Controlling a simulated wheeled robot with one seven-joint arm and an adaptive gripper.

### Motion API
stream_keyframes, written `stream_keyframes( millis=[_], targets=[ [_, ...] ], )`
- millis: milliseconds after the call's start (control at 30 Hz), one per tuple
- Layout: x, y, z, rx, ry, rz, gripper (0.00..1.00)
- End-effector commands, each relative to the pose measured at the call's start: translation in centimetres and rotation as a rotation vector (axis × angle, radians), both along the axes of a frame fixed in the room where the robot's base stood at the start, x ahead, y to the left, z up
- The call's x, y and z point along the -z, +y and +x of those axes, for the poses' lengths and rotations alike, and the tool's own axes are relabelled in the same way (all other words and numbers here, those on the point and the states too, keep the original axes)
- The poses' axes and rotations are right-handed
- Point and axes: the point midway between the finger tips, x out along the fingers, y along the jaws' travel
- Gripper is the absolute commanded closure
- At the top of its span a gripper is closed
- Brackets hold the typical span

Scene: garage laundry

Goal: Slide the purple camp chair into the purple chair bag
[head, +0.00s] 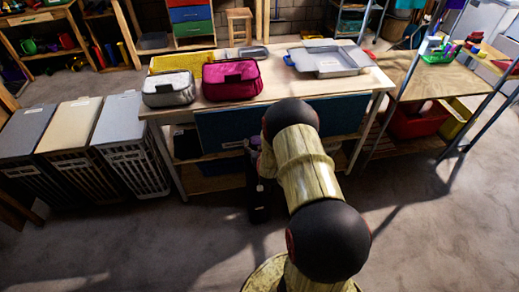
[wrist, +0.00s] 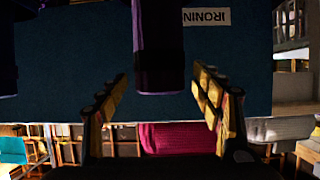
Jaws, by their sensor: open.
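In the wrist view, which looks upside down, a smooth purple roll (wrist: 158,50) shows its end between the fingers of my gripper (wrist: 160,85). The fingers are apart, with gaps on both sides; I cannot tell how far ahead the roll is. A second dark purple item (wrist: 15,55) is cut off at the left edge. In the head view, a dark upright item with a white tag (head: 258,195) stands in front of the table, left of my arm. I cannot tell for sure which is the chair and which the bag. My arm hides the gripper there.
A blue panel (head: 222,130), labelled "IRONIN" in the wrist view, stands behind the purple items against the table (head: 300,85). On the table are a magenta pouch (head: 232,78), a grey pouch (head: 168,89) and a tray (head: 328,60). Hampers (head: 130,130) stand left. Floor in front is open.

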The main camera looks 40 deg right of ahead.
Motion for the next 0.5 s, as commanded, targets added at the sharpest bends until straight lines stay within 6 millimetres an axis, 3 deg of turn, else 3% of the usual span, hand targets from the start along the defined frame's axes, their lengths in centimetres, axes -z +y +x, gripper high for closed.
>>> stream_keyframes(
  millis=[500],
  targets=[
    [-3.6,4.0,-6.6,0.001,-0.004,-0.003,0.34]
  ],
)
